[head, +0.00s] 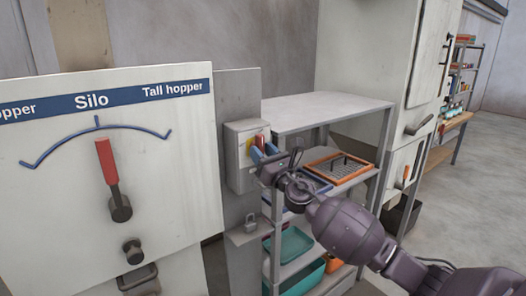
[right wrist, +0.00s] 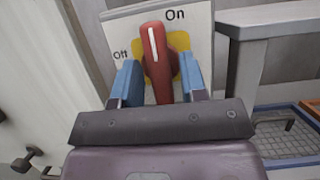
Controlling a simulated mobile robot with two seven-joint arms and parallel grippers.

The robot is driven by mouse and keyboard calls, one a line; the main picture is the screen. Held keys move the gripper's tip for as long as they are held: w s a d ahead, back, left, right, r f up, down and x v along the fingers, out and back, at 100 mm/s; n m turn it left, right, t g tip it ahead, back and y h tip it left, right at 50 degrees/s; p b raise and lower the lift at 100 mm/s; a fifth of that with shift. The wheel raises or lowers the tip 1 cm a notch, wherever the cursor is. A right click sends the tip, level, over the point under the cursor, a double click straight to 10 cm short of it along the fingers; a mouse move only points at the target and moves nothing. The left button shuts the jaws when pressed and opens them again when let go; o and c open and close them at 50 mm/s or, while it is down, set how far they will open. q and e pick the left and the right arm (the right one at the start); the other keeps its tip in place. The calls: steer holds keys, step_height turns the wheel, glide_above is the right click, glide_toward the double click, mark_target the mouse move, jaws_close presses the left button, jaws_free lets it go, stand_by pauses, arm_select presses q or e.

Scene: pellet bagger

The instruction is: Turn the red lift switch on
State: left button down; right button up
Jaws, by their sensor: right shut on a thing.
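The red lift switch (right wrist: 155,58) has a knob with a white line, on a yellow disc on a pale plate. "Off" is printed left of it and "On" at upper right. The knob stands nearly upright, its top tilted slightly left, between the two labels. In the head view the switch (head: 260,138) shows on a grey box beside the silo panel. My right gripper (right wrist: 160,76) has its blue fingers on both sides of the knob and is shut on it. It partly hides the switch in the head view (head: 264,153). My left gripper is not in view.
The silo panel (head: 180,140) with its red-handled lever (head: 108,165) stands close on the left. A grey shelf table (head: 325,110) with trays (head: 340,167) and bins stands just right of the switch box. Open floor lies at the far right.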

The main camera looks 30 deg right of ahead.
stand_by(0.4)
steer(key=o, duration=0.6)
steer(key=shift+s, duration=0.1)
steer(key=shift+b+v, duration=1.05)
steer(key=shift+v, duration=4.25)
steer(key=shift+r, duration=0.1)
